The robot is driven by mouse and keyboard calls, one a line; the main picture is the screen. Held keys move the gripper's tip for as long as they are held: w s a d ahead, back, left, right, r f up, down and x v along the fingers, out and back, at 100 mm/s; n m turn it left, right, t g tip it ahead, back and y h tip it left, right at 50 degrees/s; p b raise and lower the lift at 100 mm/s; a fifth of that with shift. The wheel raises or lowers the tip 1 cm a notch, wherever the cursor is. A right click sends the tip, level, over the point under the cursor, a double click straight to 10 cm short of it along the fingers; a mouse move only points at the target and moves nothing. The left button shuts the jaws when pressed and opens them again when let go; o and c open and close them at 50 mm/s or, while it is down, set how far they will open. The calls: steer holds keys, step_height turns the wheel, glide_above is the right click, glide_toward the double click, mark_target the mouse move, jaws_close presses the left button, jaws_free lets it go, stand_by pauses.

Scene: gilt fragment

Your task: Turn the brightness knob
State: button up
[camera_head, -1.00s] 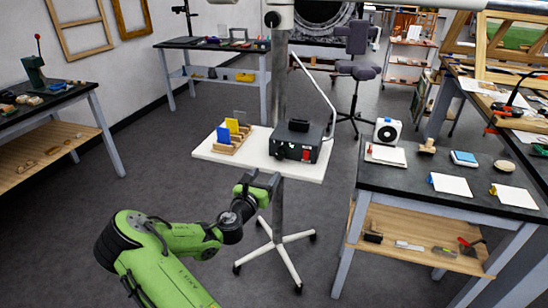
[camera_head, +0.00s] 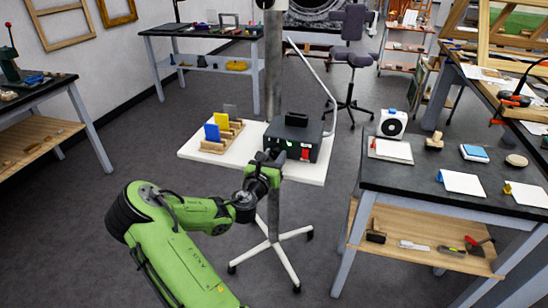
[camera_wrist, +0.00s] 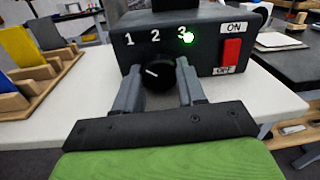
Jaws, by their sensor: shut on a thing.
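The brightness knob (camera_wrist: 158,73) is a round black dial with a white pointer line, on the front of a dark control box (camera_head: 293,136). In the wrist view its line points to the left and slightly up. The box front carries the marks 1, 2 and 3, with a green light (camera_wrist: 188,38) lit beside the 3. A red switch (camera_wrist: 231,53) sits between ON and OFF labels. My gripper (camera_wrist: 159,85) is shut on the knob, one finger on each side. In the head view the gripper hides the knob.
The box stands on a white stand top (camera_head: 313,174). A wooden rack (camera_head: 222,137) with blue and yellow cards is to its left. A black-topped workbench (camera_head: 430,187) with papers and a white speaker-like device (camera_head: 391,124) stands to the right.

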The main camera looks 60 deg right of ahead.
steer(key=c, duration=0.4)
steer(key=m, duration=0.4)
steer(key=shift+p, duration=0.4)
steer(key=shift+c, duration=0.2)
steer(key=o, duration=1)
steer(key=shift+o, duration=0.2)
